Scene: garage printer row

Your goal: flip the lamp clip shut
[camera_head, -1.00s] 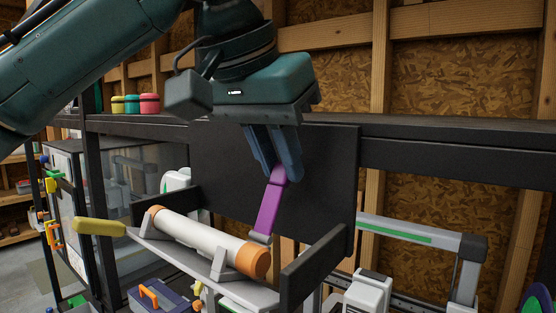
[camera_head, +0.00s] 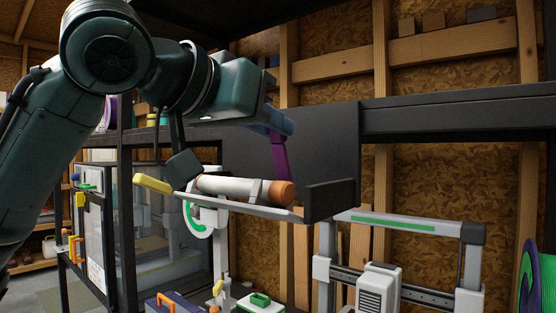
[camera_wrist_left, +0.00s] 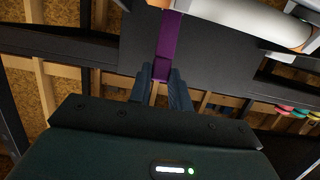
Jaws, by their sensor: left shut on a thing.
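The purple lamp clip (camera_head: 279,155) stands raised near the orange end of the lamp, its upper end at my left gripper's fingers. The lamp is a white tube (camera_head: 226,186) with orange ends, lying in a grey cradle (camera_head: 250,209) with a yellow handle (camera_head: 152,184). My left gripper (camera_head: 277,122) comes in from the left, tilted, above the lamp, and is shut on the clip. In the left wrist view the blue fingers (camera_wrist_left: 160,88) hold the end of the purple strip (camera_wrist_left: 168,42). My right gripper is not in view.
A dark panel (camera_head: 330,140) stands behind the clip, with a black side bracket (camera_head: 331,198) to the right. A black shelf beam (camera_head: 460,118) runs across the right. A printer frame (camera_head: 410,226) stands below right, and a glass-fronted cabinet (camera_head: 95,240) at lower left.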

